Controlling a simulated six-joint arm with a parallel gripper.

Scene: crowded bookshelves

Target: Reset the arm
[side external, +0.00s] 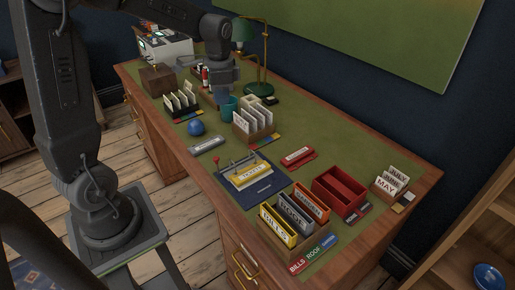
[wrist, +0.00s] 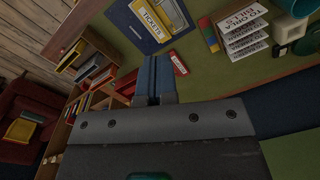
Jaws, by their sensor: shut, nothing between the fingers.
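My gripper (wrist: 156,78) shows in the wrist view with its two blue-grey fingers together and nothing between them. In the side external view my gripper (side external: 222,86) points down over the far half of the desk. It appears just above and behind a teal cup (side external: 228,108), close to the green lamp. I cannot tell the exact gap to the cup, and the fingertips are hard to make out there. My arm rises from its stand at the left and reaches across the top of the view.
The wooden desk (side external: 418,165) has a green top. On it stand card holders (side external: 255,122), a blue ball (side external: 196,128), a ticket board (side external: 246,176), a red box (side external: 339,190), a file box (side external: 290,226) and a green lamp (side external: 243,30). Clear green surface lies between them.

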